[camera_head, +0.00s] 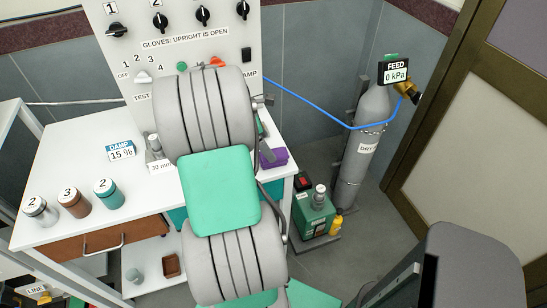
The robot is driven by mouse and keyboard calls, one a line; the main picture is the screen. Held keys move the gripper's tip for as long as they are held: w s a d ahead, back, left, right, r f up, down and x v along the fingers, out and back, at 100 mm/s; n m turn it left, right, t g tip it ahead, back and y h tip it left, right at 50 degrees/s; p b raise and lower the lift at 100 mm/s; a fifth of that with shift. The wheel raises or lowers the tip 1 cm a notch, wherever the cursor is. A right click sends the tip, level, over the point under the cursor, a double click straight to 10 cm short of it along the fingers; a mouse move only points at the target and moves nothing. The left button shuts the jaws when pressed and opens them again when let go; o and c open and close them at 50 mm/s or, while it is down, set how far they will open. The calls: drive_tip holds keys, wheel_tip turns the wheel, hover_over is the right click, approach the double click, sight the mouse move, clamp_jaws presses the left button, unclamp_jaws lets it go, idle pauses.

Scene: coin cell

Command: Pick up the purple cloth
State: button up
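A small purple item (273,158), which looks like the folded purple cloth, lies near the right end of the white bench (60,150). It is partly hidden at its left by a dark thin part and by my arm. My arm's grey ribbed links and green panel fill the middle of the view. My gripper is not in view, so whether it is open or shut cannot be seen.
Several numbered jars, including a brown one (74,202), stand at the bench's left. A control panel (220,45) with knobs rises behind. A grey gas cylinder (352,165) with a blue hose and a green pump (312,215) stand right of the bench.

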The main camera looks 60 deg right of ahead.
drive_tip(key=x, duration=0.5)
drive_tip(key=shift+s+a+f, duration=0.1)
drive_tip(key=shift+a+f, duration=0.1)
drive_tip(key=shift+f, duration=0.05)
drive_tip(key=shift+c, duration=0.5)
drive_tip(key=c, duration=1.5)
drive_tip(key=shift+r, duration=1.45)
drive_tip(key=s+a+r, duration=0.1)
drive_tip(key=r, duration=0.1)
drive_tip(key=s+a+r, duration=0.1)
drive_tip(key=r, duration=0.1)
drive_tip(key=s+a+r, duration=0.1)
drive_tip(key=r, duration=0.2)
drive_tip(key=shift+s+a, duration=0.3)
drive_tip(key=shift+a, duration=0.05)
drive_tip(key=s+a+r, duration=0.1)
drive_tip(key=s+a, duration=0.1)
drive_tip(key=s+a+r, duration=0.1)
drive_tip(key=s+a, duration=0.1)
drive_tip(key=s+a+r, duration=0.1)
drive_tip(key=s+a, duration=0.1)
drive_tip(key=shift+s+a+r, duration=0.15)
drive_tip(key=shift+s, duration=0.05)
